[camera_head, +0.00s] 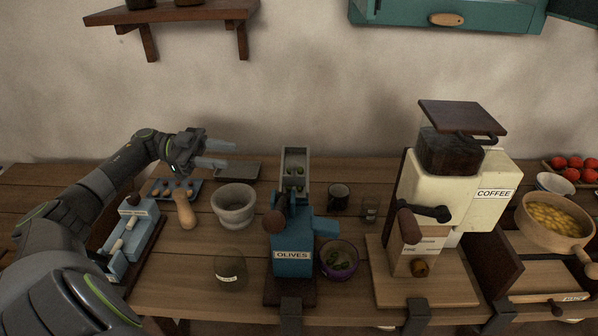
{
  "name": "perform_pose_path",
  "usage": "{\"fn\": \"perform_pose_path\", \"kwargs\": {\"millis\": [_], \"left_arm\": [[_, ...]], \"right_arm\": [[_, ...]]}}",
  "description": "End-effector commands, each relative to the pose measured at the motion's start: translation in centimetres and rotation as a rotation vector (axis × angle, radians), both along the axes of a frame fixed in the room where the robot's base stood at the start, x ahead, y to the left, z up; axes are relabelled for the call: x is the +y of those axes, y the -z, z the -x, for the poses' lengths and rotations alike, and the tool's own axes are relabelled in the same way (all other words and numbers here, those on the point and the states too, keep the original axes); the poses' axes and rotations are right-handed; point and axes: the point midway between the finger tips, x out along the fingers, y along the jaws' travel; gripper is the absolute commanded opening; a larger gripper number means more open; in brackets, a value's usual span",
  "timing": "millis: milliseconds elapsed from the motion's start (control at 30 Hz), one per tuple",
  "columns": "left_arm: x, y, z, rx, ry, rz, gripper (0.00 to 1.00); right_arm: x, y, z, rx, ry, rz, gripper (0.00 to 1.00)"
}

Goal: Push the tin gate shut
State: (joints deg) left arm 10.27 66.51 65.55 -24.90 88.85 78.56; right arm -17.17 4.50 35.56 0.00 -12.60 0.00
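A blue pitting machine (292,248) labelled OLIVES stands at the middle of the worktop. A grey tin chute (295,165) with a few olives in it rises at its back. I cannot make out the tin gate clearly, or whether it is open. My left gripper (230,154) is above the back of the worktop, left of the chute and apart from it. Its two fingers point right with a gap between them, and nothing is held. My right gripper is not in view.
A stone mortar (234,206), a wooden pestle (184,211) and a dark tray (238,170) lie near my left gripper. A glass jar (230,271) and a purple bowl with olives (339,260) flank the machine. A cream coffee grinder (465,190) stands to the right.

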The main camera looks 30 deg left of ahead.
Motion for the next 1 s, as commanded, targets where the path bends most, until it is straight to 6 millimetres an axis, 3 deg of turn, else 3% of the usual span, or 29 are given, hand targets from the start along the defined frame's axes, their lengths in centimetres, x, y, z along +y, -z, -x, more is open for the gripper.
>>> {"fn": "perform_pose_path", "kwargs": {"millis": [133,267,800,1000], "left_arm": [[-0.2,0.1,0.1,0.006,0.013,-0.005,0.40],[-1.7,-0.2,-0.4,0.006,0.016,-0.002,0.40],[-12.5,0.0,-4.4,0.001,0.015,-0.001,0.40],[-15.2,0.1,-5.4,0.002,0.014,-0.001,0.40]], "right_arm": [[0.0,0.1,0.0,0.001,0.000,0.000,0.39],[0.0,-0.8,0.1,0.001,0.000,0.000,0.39],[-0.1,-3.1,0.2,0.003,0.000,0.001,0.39],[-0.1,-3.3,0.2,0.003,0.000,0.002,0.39]]}}
